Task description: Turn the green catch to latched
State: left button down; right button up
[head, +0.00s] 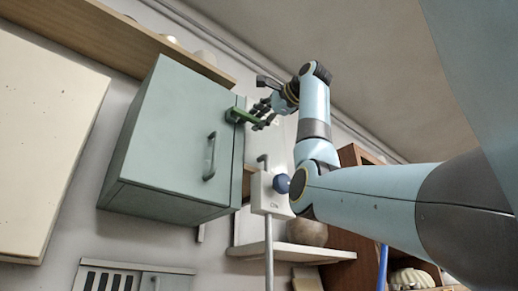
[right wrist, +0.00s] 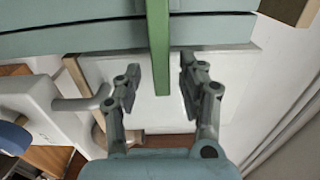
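The green catch (head: 238,115) is a bar at the right edge of a grey-green wall cabinet (head: 165,140), high on its door side. It points to the right, out past the cabinet's edge. In the right wrist view the green catch (right wrist: 158,45) runs down between the two fingers of my right gripper (right wrist: 161,70). A gap shows on each side of the bar, so the fingers are open and not touching it. In the head view my right gripper (head: 259,115) is at the catch's outer end. My left gripper is in neither view.
The cabinet door has a grey handle (head: 210,157). A white box (head: 268,195) with a blue knob (head: 282,183) stands below my right gripper. A wooden shelf (head: 110,38) runs above the cabinet, and a pale shelf (head: 290,252) is lower right.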

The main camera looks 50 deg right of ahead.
jog(key=shift+s, duration=0.1)
jog(key=s+a, duration=0.1)
jog(key=s, duration=1)
jog(key=shift+s+a, duration=0.15)
jog(key=shift+s, duration=0.25)
jog(key=shift+f, duration=0.1)
